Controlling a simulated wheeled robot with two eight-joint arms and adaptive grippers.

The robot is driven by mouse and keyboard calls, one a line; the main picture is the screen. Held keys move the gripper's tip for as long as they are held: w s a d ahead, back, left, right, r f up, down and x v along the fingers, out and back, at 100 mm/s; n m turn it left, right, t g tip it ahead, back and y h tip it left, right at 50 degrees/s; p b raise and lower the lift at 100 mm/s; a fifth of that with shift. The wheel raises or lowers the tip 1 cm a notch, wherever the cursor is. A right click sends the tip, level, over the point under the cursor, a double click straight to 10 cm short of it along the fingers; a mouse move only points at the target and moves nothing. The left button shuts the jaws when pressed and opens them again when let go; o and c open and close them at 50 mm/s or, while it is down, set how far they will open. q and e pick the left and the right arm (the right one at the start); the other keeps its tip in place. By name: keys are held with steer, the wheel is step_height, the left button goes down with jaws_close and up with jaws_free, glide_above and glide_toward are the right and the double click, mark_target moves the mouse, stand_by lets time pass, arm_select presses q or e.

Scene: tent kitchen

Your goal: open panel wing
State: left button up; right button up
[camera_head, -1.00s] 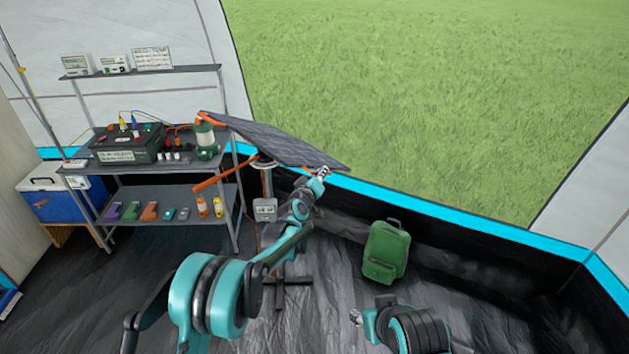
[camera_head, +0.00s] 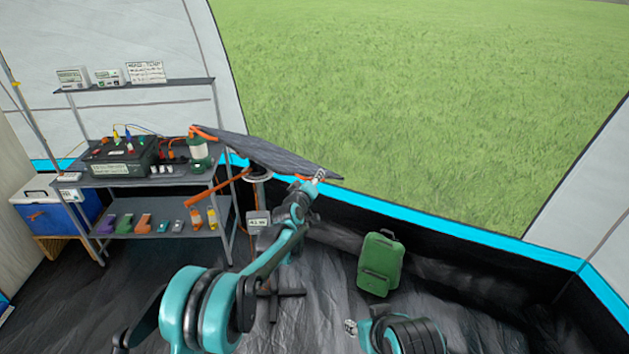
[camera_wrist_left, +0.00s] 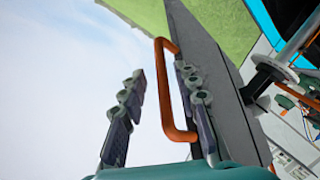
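The panel (camera_head: 270,155) is a dark, tilted sheet on a stand beside the shelf, sloping down to the right. It also fills part of the left wrist view (camera_wrist_left: 232,105) as a grey slab. An orange handle (camera_wrist_left: 166,90) on its edge shows in the left wrist view. My left gripper (camera_head: 320,175) is at the panel's right end. In the wrist view its fingers (camera_wrist_left: 160,108) are open, with the handle between them, nearer the right-hand finger. My right gripper (camera_head: 350,327) is low in the head view, away from the panel; its fingers are too small to judge.
A metal shelf (camera_head: 150,180) at left carries a black power box (camera_head: 120,158), a lantern (camera_head: 199,152) and small items. An orange bar (camera_head: 219,187) sticks out below the panel. A green backpack (camera_head: 381,262) stands on the floor at right.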

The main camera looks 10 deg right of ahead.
arm_select(q)
steer(key=shift+a+f, duration=0.1)
steer(key=v, duration=1.2)
steer(key=s+a+r+m+g+y, duration=0.3)
steer(key=s+a, duration=1.1)
steer(key=s, duration=0.2)
steer(key=s+a+f+g+y, duration=0.1)
steer(key=s+a+f, duration=0.2)
steer(key=s, duration=0.4)
steer(key=s+a+f+g+y+b, duration=0.1)
steer(key=s+a+f, duration=0.2)
steer(key=s+a, duration=0.3)
steer(key=s+a+f+m+g+y, duration=0.1)
steer(key=s+a, duration=0.4)
steer(key=s, duration=0.5)
step_height(320, 180, down, 2)
steer(key=shift+a+f+g+y, duration=0.15)
steer(key=shift+a+g+y, duration=0.05)
steer(key=shift+g+y, duration=0.4)
